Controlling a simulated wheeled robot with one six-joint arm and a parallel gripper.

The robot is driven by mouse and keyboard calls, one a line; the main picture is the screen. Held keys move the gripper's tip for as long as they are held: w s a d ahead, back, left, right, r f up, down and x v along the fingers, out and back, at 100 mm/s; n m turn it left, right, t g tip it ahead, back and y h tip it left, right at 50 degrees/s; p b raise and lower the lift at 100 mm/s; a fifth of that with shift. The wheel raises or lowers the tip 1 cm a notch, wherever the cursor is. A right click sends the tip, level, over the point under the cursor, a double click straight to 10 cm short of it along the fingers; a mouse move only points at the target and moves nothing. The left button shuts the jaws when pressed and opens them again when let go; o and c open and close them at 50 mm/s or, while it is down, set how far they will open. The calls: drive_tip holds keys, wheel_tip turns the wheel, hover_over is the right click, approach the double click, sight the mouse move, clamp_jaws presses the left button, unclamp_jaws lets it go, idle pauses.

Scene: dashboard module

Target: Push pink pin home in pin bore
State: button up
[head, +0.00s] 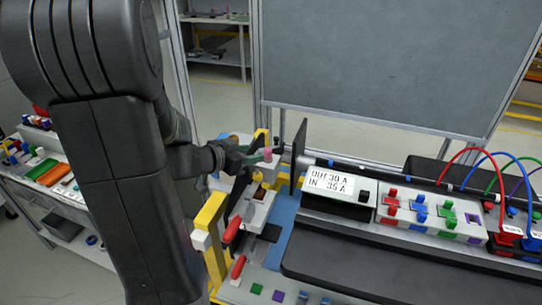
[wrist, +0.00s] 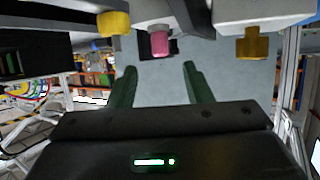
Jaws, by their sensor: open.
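The pink pin (wrist: 158,43) shows in the wrist view just beyond my fingertips, sticking out from a pale block (wrist: 148,16). In the head view a small pink spot, the pin (head: 268,154), shows at my gripper's tip. My gripper (wrist: 157,72) is open, with its two dark green fingers apart on either side of the pin's line. Clear space shows between the fingers, and the pin is not held. The pin bore itself is hidden, and I cannot tell how deep the pin sits.
Yellow parts flank the pin in the wrist view, one at left (wrist: 113,23) and one at right (wrist: 252,43). In the head view a dark upright plate (head: 299,156) stands just right of my gripper. Further right is a module with a display (head: 331,183) and coloured connectors.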

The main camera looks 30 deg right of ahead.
sight(268, 149)
drive_tip(key=x, duration=0.8)
drive_tip(key=shift+d+r, duration=0.2)
drive_tip(key=shift+r, duration=0.1)
clamp_jaws()
